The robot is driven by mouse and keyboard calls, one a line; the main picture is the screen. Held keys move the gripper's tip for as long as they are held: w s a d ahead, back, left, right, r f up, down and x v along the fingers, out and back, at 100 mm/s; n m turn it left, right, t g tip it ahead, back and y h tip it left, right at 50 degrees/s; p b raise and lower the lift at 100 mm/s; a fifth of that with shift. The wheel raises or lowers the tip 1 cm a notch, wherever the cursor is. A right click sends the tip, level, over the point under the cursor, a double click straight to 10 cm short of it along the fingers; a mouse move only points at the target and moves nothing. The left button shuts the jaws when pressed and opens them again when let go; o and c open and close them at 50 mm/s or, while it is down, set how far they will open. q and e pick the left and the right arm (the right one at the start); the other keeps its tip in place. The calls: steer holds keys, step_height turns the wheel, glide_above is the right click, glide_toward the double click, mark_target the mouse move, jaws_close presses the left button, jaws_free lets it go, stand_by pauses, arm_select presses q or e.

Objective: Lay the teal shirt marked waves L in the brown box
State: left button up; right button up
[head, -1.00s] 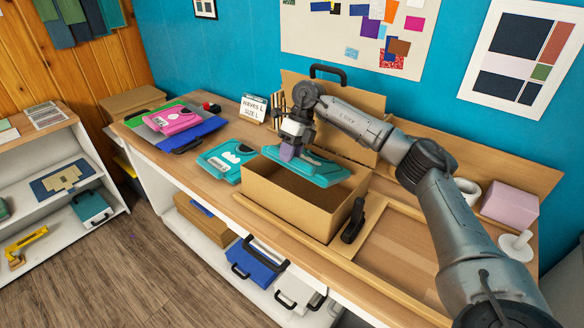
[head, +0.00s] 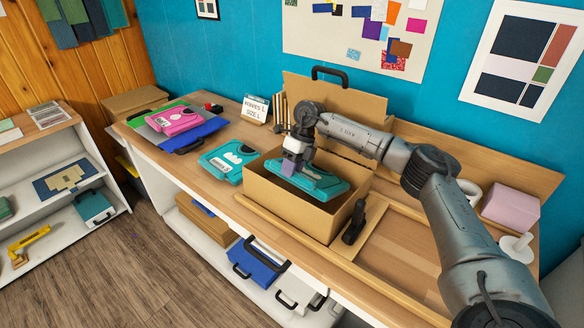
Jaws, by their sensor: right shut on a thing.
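The brown box (head: 290,208) stands open on the workbench, its lid with a black handle raised behind it. My right gripper (head: 291,168) is over the box, shut on a folded teal shirt (head: 318,183). The shirt lies roughly level inside the box opening, near the rim; I cannot tell whether it touches the bottom. Its marking is hidden from this view. Another teal folded shirt (head: 228,158) with a white print lies on the bench just left of the box. My left gripper is not in view.
A sign (head: 255,108) reading "waves L, size L" stands behind the box. A pink folded shirt (head: 174,121) lies on a stack at the left. A pink block (head: 510,202) sits far right.

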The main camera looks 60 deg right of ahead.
steer(key=shift+f, duration=0.3)
steer(key=o, duration=1)
steer(key=shift+r, duration=0.1)
steer(key=shift+r, duration=0.3)
steer(key=b+v, duration=0.1)
steer(key=v, duration=0.6)
steer(key=shift+r, duration=0.45)
steer(key=shift+d, duration=0.1)
